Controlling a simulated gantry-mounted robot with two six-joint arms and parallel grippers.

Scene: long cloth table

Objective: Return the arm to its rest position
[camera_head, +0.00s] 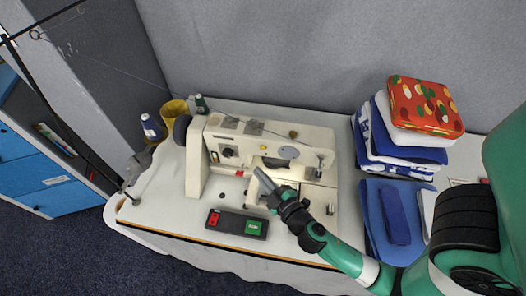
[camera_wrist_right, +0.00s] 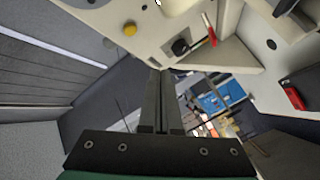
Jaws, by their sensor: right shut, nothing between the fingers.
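My right gripper (camera_head: 263,183) reaches in from the right side of the head view. Its fingers are together with nothing between them, in front of the cream sewing machine (camera_head: 228,140). The fingertips overlap the lower edge of the machine's arm in the picture; I cannot tell if they touch it. In the right wrist view the closed gripper fingers (camera_wrist_right: 160,75) point toward the machine body (camera_wrist_right: 160,35), which fills the top. My left arm and gripper are not in view.
A black control box (camera_head: 237,225) with red and green buttons lies at the table's front. Folded cloths (camera_head: 370,150) with a patterned red tin (camera_head: 425,104) on top stand right. Blue folded cloth (camera_head: 395,215) lies near my arm. A yellow cup (camera_head: 174,108) and spools stand left.

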